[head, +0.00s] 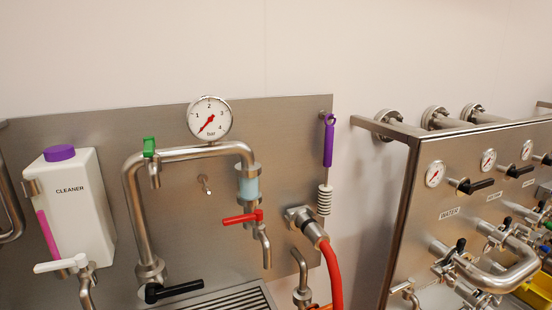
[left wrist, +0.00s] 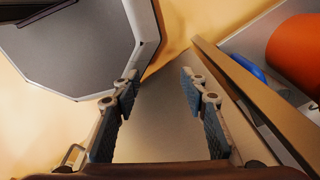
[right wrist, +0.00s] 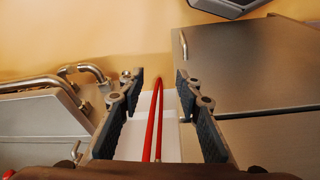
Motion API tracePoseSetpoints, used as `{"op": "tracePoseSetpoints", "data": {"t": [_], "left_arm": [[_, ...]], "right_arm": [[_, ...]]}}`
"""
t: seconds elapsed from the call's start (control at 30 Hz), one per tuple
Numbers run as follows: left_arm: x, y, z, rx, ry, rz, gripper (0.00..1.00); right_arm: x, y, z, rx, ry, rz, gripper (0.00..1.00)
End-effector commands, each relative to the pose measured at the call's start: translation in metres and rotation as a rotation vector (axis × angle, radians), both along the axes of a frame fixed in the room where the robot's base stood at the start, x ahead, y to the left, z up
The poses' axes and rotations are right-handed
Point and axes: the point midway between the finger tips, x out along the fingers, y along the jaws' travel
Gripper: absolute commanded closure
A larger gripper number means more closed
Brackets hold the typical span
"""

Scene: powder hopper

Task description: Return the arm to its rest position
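No arm or gripper of mine shows in the head view. In the left wrist view my left gripper (left wrist: 160,92) is open, its two padded fingers apart with nothing between them. Below and beyond it lie the yellowish floor and a grey surface. In the right wrist view my right gripper (right wrist: 158,92) is also open and empty. Two red lines (right wrist: 154,120) run over a white surface beyond and between its fingers, not gripped. Whether either arm is at rest cannot be told from these frames.
In the head view a steel wall panel (head: 290,120) carries a white cleaner bottle (head: 75,205), a gauge (head: 209,119), pipes, valves and a red hose (head: 333,275). A steel valve panel (head: 425,215) stands at the right. Steel cabinets (right wrist: 255,60) lie close in the right wrist view.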

Motion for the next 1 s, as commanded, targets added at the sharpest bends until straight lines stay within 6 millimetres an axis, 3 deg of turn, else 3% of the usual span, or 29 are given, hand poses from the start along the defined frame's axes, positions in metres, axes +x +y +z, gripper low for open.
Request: {"op": "tracePoseSetpoints", "data": {"t": [0.03,0.2,0.5,0.73,1.0], "left_arm": [[0.0,0.0,-0.006,0.0,0.0,0.0,0.6],[0.0,0.0,-0.015,0.0,0.0,0.0,0.6],[0.0,0.0,-0.031,0.0,0.0,0.0,0.6],[0.0,0.0,-0.042,0.0,0.0,0.0,0.6],[0.0,0.0,-0.046,0.0,0.0,0.0,0.6]], "right_arm": [[-0.007,-0.001,-0.027,-0.002,0.014,0.002,0.68],[-0.032,-0.004,-0.096,-0.005,0.041,0.007,0.68],[-0.099,-0.015,-0.198,-0.012,0.089,0.018,0.68],[-0.159,-0.026,-0.25,-0.017,0.122,0.026,0.68],[-0.192,-0.033,-0.269,-0.019,0.136,0.031,0.68]]}}
